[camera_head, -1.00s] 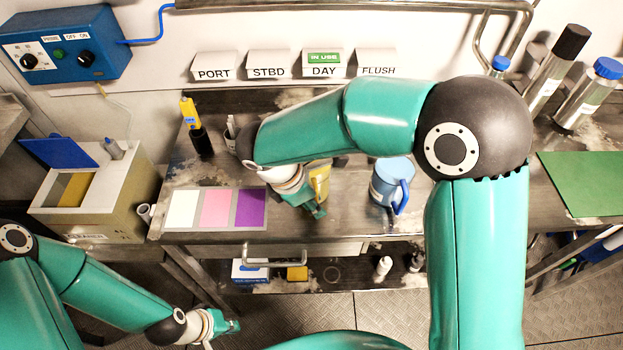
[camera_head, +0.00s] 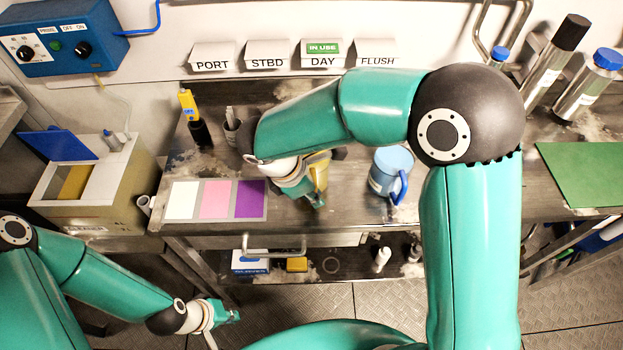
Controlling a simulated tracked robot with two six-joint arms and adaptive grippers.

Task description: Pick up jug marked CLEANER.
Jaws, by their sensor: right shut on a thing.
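A yellow jug (camera_head: 319,172) stands at the middle of the bench, mostly hidden behind my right arm and gripper. My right gripper (camera_head: 316,198) is at the jug's near side and is shut on it; the fingers are largely hidden by the wrist. A blue jug (camera_head: 388,172) with a blue handle stands upright on the bench to the right, apart from the gripper. No CLEANER marking is readable on either jug. My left gripper (camera_head: 232,316) is low at the left, in front of the bench and away from the jugs; its finger opening is too small to tell.
A white, pink and purple card (camera_head: 215,200) lies left of the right gripper. A dark holder with a yellow pen-like meter (camera_head: 189,104) and a cup (camera_head: 231,130) stand behind. A box with a blue lid (camera_head: 60,146) is at left, a green mat (camera_head: 590,175) at right.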

